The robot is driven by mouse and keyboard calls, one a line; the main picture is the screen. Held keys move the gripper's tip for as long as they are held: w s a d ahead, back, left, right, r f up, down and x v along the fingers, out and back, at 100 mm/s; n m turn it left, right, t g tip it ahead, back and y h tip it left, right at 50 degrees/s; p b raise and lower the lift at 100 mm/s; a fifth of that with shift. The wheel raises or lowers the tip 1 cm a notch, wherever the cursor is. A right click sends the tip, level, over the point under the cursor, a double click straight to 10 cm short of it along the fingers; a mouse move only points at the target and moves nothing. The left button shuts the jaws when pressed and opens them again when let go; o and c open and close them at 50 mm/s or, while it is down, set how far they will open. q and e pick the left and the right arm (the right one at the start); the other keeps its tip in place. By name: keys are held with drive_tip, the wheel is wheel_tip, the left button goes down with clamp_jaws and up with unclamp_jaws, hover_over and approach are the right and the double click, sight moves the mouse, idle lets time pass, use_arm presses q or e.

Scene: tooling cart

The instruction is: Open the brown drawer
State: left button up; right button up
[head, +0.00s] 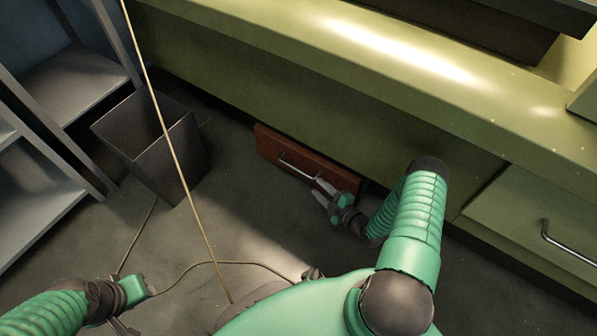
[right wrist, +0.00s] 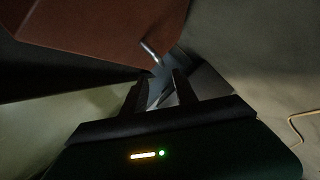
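The brown drawer (head: 275,146) is low in the green cart, with a metal bar handle (head: 300,166) across its front. I cannot tell whether it stands slightly out. My right gripper (head: 322,194) is in front of the drawer's right part, close to the handle's right end. In the right wrist view the brown drawer (right wrist: 95,30) fills the upper left, and its handle (right wrist: 150,52) points down toward the gap between my right fingertips (right wrist: 157,84). Those fingers are apart, with no clear grip on the handle. My left gripper (head: 122,326) is at the bottom left, partly cut off.
A dark open bin (head: 150,140) stands left of the drawer, next to grey shelves (head: 85,85). A green drawer with a metal handle (head: 570,245) is at the right. A thin yellow cord (head: 180,175) crosses the view.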

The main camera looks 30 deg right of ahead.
drive_tip(key=b+x, duration=0.2)
drive_tip(key=x, duration=0.2)
drive_tip(key=b+x, duration=0.1)
drive_tip(key=x, duration=0.2)
drive_tip(key=b+x, duration=0.2)
drive_tip(key=x, duration=0.2)
drive_tip(key=shift+w+f+b, duration=0.25)
drive_tip(key=shift+f+b, duration=0.1)
drive_tip(key=shift+w+a+r, duration=0.1)
drive_tip(key=shift+w+r, duration=0.05)
drive_tip(key=shift+w, duration=0.15)
drive_tip(key=c, duration=0.7)
clamp_jaws()
drive_tip(key=shift+s, duration=0.1)
